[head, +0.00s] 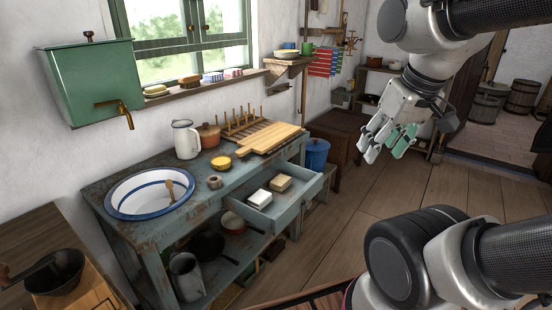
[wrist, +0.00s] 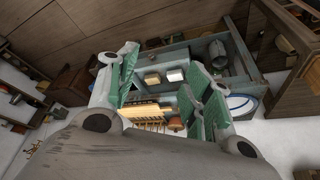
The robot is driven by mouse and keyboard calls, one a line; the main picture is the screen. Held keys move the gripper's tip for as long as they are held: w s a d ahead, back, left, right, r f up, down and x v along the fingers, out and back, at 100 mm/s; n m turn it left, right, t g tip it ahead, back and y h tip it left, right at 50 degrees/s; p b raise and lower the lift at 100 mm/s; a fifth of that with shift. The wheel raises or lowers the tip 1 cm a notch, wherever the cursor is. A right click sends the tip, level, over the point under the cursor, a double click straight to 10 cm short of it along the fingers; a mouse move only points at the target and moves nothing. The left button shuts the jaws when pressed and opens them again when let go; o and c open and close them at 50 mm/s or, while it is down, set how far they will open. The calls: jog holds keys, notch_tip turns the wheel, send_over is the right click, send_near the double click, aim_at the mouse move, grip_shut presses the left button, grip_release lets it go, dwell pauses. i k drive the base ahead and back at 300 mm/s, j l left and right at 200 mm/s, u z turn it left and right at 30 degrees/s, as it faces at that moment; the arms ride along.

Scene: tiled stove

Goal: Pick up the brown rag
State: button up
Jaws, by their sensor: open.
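No object shows plainly as a brown rag. The closest match is a tan, block-like or folded item (head: 280,183) in the open drawer (head: 292,204) of the blue-grey washstand. I cannot tell whether it is cloth. A white item (head: 259,198) lies beside it, apart. In the wrist view the tan item (wrist: 152,78) and the white item (wrist: 175,75) show between my fingers. My gripper (head: 386,146) is open and empty, with green finger pads. It is in the air to the right of the drawer, well away from it. The open fingers also show in the wrist view (wrist: 160,66).
On the washstand (head: 145,174) stand a blue-rimmed basin (head: 150,195), a white jug (head: 186,140), a plate rack and boards (head: 268,138). A blue bucket (head: 316,154) stands behind the drawer. Coloured cloth (head: 324,62) hangs on the wall. The plank floor (head: 385,195) right of the drawer is clear.

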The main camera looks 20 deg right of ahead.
aim_at(281, 183)
jog(key=i+j+z, duration=0.3)
jog(key=i+j, duration=0.55)
